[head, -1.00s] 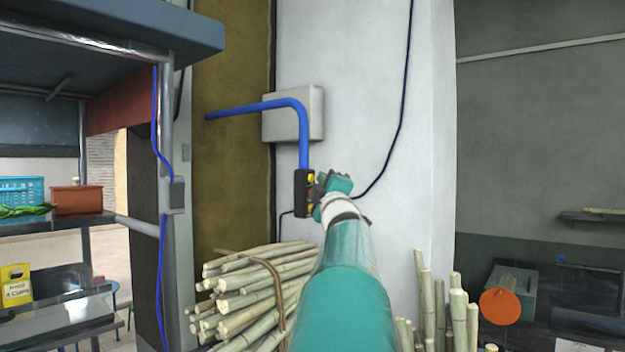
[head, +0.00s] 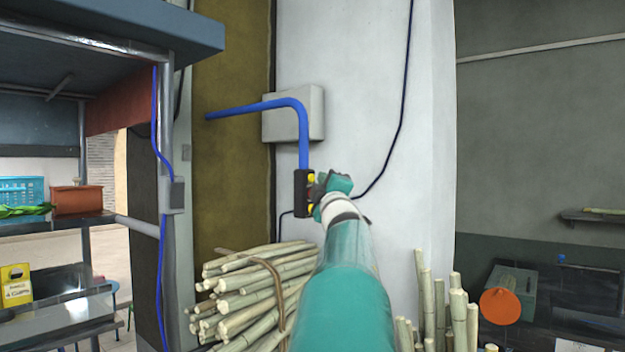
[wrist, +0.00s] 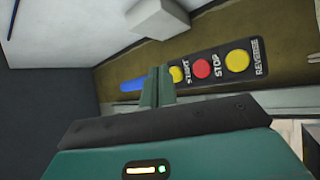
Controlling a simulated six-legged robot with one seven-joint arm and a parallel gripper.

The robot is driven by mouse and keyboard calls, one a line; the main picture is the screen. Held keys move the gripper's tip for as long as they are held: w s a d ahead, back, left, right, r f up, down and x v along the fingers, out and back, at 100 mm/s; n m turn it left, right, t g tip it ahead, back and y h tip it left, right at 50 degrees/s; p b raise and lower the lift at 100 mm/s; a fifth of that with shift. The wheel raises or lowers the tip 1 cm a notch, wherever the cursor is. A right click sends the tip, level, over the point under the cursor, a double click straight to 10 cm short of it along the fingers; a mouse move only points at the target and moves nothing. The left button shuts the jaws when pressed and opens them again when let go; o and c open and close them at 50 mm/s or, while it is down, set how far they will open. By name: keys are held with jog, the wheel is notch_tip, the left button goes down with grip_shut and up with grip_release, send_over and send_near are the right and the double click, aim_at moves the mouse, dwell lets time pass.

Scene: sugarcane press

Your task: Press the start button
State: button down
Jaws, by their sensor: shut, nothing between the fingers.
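The black control box (head: 301,194) hangs at the end of a blue pipe in the head view. In the wrist view the box (wrist: 219,56) shows a yellow START button (wrist: 177,74), a red STOP button (wrist: 202,68) and a yellow REVERSE button (wrist: 238,61). My gripper (wrist: 157,86) is shut and empty, its fingertips beside the START button and partly covering it. I cannot tell whether they touch it. In the head view my gripper (head: 323,186) is at the right of the box and hides part of its face.
The blue pipe (head: 304,135) bends down in front of a grey wall box (head: 293,114). More cane (head: 440,315) stands at right. A metal stall with shelves (head: 100,222) is at left.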

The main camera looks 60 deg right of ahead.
jog(key=shift+w, duration=0.1)
dwell(0.6)
jog(key=shift+w+d, duration=0.1)
jog(key=shift+w, duration=0.25)
jog(key=shift+w, duration=0.45)
dwell(0.8)
jog(key=shift+s, duration=0.85)
jog(key=s, duration=0.3)
jog(key=s+a, duration=0.1)
jog(key=s, duration=0.1)
dwell(1.0)
